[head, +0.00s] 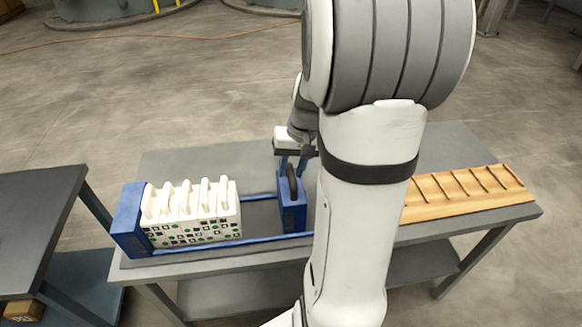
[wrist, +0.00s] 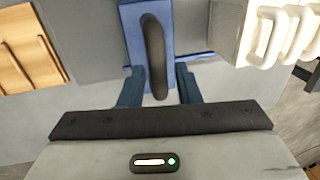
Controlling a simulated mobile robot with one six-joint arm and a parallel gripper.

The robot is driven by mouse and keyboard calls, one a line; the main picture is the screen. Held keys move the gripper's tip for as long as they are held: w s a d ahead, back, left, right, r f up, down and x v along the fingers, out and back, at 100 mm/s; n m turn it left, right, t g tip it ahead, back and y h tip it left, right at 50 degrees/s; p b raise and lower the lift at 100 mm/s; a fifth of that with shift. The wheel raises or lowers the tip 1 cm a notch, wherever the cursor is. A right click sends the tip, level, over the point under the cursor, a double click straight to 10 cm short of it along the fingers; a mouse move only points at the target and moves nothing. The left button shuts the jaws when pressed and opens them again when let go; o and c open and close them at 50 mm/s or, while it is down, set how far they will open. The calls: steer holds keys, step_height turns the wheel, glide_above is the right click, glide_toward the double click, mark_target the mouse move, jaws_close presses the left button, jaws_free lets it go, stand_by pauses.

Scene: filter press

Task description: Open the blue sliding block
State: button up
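The blue sliding block (head: 292,208) stands upright on blue rails, with a gap between it and the white plates to its left. A dark curved handle (head: 292,183) is on its top. In the wrist view, the block (wrist: 130,35) and its handle (wrist: 154,50) are at the top middle. My gripper (head: 292,168) is above the block at the handle. Its two blue fingers (wrist: 157,78) are open, one on each side of the handle, with visible gaps to it. My arm hides the right part of the rails.
White plates with several handles (head: 195,215) stand against a blue end block (head: 128,222). A wooden slotted rack (head: 465,192) lies at the table's right. Another dark table (head: 35,210) stands at left. The grey table (head: 200,155) behind the press is clear.

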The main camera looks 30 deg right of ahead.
steer(key=shift+o, duration=0.9)
step_height(320, 180, up, 8)
steer(key=d, duration=0.1)
steer(key=shift+s+d+f, duration=0.15)
steer(key=shift+s, duration=0.15)
steer(key=s+a+n+t+h, duration=0.2)
steer(key=s+a+n, duration=0.2)
steer(key=s+a, duration=0.6)
steer(key=a, duration=0.4)
steer(key=shift+s+a, duration=0.3)
steer(key=shift+a, duration=0.05)
